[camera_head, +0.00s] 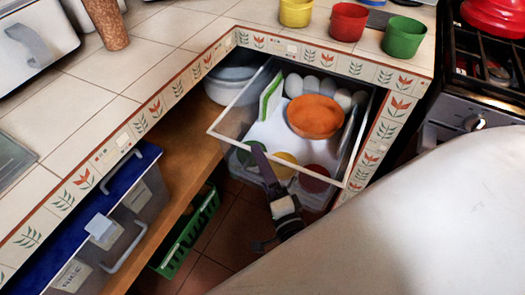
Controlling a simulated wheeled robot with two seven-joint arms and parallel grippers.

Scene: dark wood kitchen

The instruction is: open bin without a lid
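A clear bin without a lid (222,137) juts out from under the tiled counter, its open top showing. Inside are an orange bowl (315,116), several white eggs (310,83) and a green-edged item (271,97). Green, yellow and red round shapes show through its front wall. A dark gripper (285,207), apparently my right one, is at the bin's front. A long purplish part of it reaches up to the bin's front rim. Whether it touches the rim or grips anything is unclear. My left gripper is out of view.
A bin with a blue lid (62,240) stands under the counter at left. A green crate (185,235) is low beside a wooden board. Yellow, red and green cups (404,37) stand on the counter. A stove (470,95) is at right. My white arm covers the lower right.

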